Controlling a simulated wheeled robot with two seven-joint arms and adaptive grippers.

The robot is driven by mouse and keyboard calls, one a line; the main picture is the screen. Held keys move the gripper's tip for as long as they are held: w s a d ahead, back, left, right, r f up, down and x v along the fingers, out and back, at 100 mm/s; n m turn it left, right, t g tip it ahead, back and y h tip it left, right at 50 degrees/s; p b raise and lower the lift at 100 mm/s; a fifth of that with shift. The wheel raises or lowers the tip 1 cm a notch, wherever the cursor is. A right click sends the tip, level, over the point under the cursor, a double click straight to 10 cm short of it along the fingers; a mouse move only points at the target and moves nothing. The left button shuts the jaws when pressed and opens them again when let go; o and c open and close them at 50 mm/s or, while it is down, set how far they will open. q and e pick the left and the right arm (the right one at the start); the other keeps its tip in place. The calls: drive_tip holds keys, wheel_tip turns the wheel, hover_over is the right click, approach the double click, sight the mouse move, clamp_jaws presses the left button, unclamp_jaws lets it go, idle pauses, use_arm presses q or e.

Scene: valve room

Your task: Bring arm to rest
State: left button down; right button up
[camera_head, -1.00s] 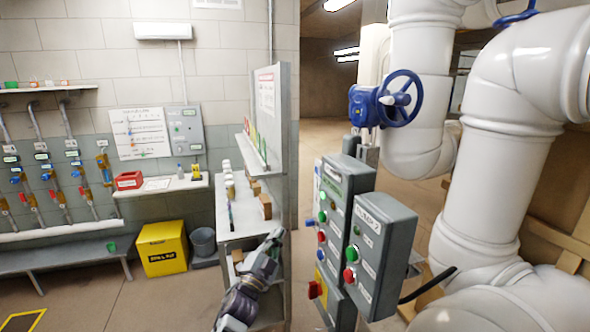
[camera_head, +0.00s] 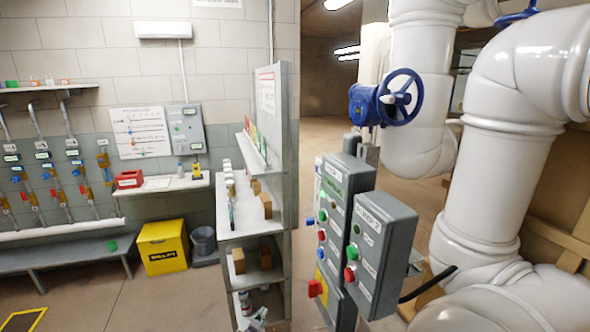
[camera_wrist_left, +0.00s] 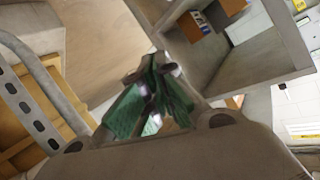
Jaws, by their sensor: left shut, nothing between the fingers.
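My left gripper (camera_head: 256,319) shows only as a small piece at the bottom edge of the head view, in front of the lower part of the shelf unit. In the left wrist view the same gripper (camera_wrist_left: 152,100) has its green-padded fingers together, with nothing held between them. The rest of my left arm is below the head view. My right gripper is in neither view.
The grey shelf unit (camera_head: 287,200) with brown boxes stands close by the left gripper. Right of it are the control boxes (camera_head: 380,255) with red and green buttons, then large white pipes (camera_head: 490,180). Open floor (camera_head: 110,300) lies at left.

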use_arm(q)
drive_tip(key=s+a+f+n+g+y, duration=0.15)
drive_tip(key=s+a+f+g, duration=0.25)
drive_tip(key=s+f, duration=0.9)
drive_tip(key=s+a+f+n+g, duration=0.2)
drive_tip(key=s+a+f+g, duration=0.15)
drive_tip(key=s+f, duration=0.95)
drive_tip(key=s+a+f+g, duration=0.1)
drive_tip(key=s+f, duration=0.3)
drive_tip(key=s, duration=0.8)
drive_tip(key=s+a+f+g, duration=0.2)
drive_tip(key=s+f, duration=0.3)
drive_tip(key=s, duration=0.7)
drive_tip(key=s+a+f+g+y, duration=0.1)
drive_tip(key=s+f, duration=0.4)
drive_tip(key=s, duration=0.7)
drive_tip(key=shift+a+g, duration=0.55)
drive_tip(key=shift+a, duration=0.45)
drive_tip(key=shift+w+n, duration=0.1)
drive_tip(key=shift+n, duration=0.15)
